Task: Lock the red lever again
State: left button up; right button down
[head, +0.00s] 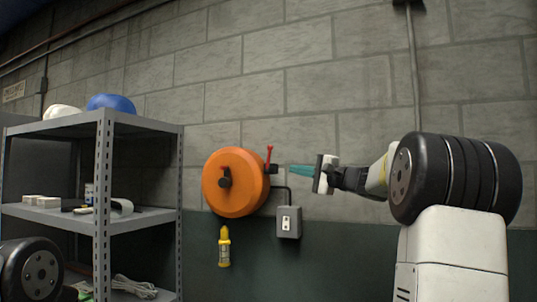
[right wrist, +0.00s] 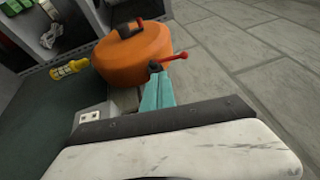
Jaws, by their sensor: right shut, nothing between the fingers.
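The red lever (head: 268,158) stands up from a dark fitting on the right side of the round orange housing (head: 229,183) on the wall. In the right wrist view the red lever (right wrist: 173,58) sticks out to the right of the dark fitting at the edge of the orange housing (right wrist: 132,52). My right gripper (head: 292,170) is shut and empty. Its teal fingers point left toward the lever's base, and a small gap shows in the head view. In the right wrist view the fingertips (right wrist: 157,76) appear just below the fitting. My left gripper is not in view.
A grey wall box (head: 288,222) sits below my right gripper, with a conduit rising from it. A yellow tool (head: 224,246) hangs below the orange housing. A metal shelf (head: 145,121) with helmets (head: 111,103) and small items stands at the left.

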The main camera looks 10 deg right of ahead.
aim_at(269, 158)
jog(key=w+d+r+m+t, duration=0.2)
jog(key=d, duration=0.3)
jog(key=w+a+r, duration=0.4)
jog(key=w+a, duration=0.3)
jog(key=a, duration=0.1)
jog(key=shift+w+r, duration=0.2)
jog(key=shift+w+a+r, duration=0.35)
jog(key=shift+a+r, duration=0.1)
jog(key=shift+a, duration=0.1)
